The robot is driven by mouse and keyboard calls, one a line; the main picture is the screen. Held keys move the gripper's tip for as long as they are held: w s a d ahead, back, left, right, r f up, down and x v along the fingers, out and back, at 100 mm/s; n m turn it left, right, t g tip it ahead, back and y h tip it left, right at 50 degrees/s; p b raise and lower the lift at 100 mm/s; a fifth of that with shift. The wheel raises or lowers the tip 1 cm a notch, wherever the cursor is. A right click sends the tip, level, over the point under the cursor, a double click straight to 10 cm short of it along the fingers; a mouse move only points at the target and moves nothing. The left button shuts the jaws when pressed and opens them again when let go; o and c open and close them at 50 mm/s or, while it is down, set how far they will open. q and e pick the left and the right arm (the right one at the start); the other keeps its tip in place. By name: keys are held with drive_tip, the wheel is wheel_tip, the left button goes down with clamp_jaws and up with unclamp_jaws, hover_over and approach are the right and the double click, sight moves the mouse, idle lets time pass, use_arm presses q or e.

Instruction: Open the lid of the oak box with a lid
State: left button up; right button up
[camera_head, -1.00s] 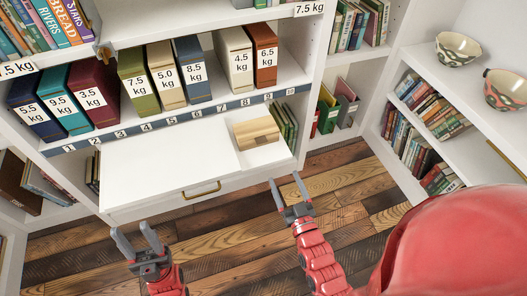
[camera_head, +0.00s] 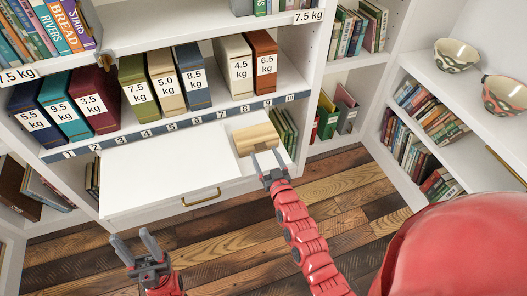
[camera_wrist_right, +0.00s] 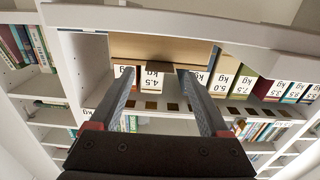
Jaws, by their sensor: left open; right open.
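The oak box (camera_head: 257,138) is a small light-wood box with its lid closed. It sits on the white ledge at the right end below the numbered shelf strip. In the right wrist view a tan wooden face of it (camera_wrist_right: 160,47) shows at the top, ahead of the fingers. My right gripper (camera_head: 266,154) is open and empty, its fingertips at the box's near edge; I cannot tell whether they touch it. My left gripper (camera_head: 131,236) is open and empty, low in front of the white drawer and away from the box.
A white drawer (camera_head: 150,180) with a brass handle (camera_head: 201,198) lies left of the box. Weight-labelled books (camera_head: 234,65) stand on the shelf behind and above. Small green books (camera_head: 284,130) stand close right of the box. The wooden floor in front is clear.

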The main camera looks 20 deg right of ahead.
drive_tip(key=shift+w, duration=1)
clamp_jaws()
idle(0.8)
